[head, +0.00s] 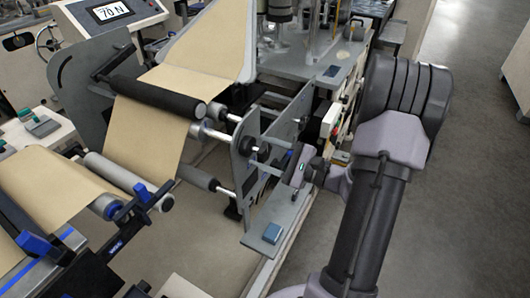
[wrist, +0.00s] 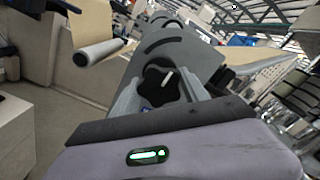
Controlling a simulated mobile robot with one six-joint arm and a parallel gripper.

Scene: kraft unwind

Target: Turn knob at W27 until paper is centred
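A black lobed knob (wrist: 163,82) with a white pointer mark is in the middle of the wrist view, in front of a grey side plate (wrist: 185,45). My gripper (head: 290,162) is at the grey side plate (head: 245,160) in the head view. In the wrist view its two grey fingers stand apart on either side of the knob; I see no clear grip on it. The brown paper (head: 140,140) runs over a dark roller (head: 158,97) and down to the left. No W27 label is readable.
A grey roller (head: 110,180) and blue clamps (head: 35,245) are at lower left. Open floor (head: 465,130) is at right.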

